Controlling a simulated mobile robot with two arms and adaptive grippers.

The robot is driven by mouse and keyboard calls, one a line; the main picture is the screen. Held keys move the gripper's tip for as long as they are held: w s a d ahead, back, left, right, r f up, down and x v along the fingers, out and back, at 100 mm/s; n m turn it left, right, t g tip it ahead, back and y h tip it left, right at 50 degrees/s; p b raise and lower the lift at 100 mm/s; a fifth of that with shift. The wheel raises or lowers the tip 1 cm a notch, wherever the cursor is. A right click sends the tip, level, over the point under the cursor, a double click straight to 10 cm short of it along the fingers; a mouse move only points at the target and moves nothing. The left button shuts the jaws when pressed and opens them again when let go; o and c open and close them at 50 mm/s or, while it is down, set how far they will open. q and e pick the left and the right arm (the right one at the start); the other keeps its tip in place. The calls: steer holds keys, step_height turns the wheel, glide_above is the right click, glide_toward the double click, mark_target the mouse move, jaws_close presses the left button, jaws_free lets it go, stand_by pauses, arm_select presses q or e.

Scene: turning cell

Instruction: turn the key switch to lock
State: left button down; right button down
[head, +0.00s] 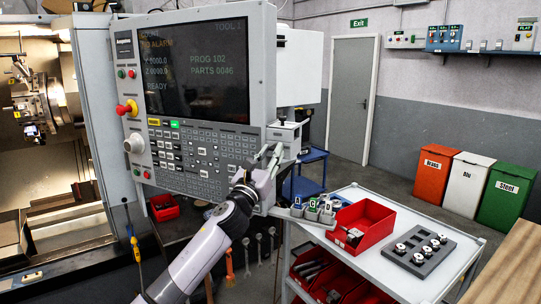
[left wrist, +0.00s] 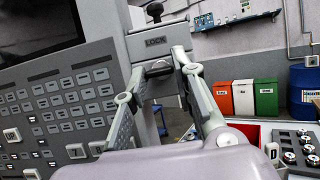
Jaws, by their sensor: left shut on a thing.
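The key switch (left wrist: 157,70) is a dark key under a plate marked LOCK (left wrist: 155,41), on a grey box at the right side of the control panel. The key lies about level in the left wrist view. My left gripper (left wrist: 160,62) has a finger on each side of the key and is shut on it. In the head view my left gripper (head: 271,154) reaches up to the panel's lower right edge, below the grey box (head: 284,134); its fingers hide the key there. My right gripper is in neither view.
The control panel (head: 205,155) with keys and a red stop button (head: 127,109) stands directly left of my gripper. Below right is a white cart (head: 372,263) with a red bin (head: 361,228) and a grey holder (head: 419,253). Coloured waste bins stand farther back.

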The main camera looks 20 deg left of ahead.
arm_select(q)
steer(key=shift+n, duration=0.3)
steer(key=shift+d+r+n+g+y+p, duration=0.15)
steer(key=shift+n+g+y+p, duration=0.95)
steer(key=shift+n, duration=2.5)
steer(key=shift+d+r+n+g+y+p, duration=0.15)
steer(key=shift+n+g+y+p, duration=0.95)
steer(key=shift+n, duration=2.5)
steer(key=shift+d+r+n+g+y+p, duration=0.25)
steer(key=shift+n+y+p, duration=0.45)
steer(key=shift+n+y, duration=1.95)
steer(key=shift+a+f+n+h, duration=0.1)
steer(key=shift+f+n+h, duration=0.1)
steer(key=shift+n+h, duration=0.85)
steer(key=c, duration=1.3)
jaws_free()
steer(key=shift+r, duration=0.1)
steer(key=shift+s, duration=0.1)
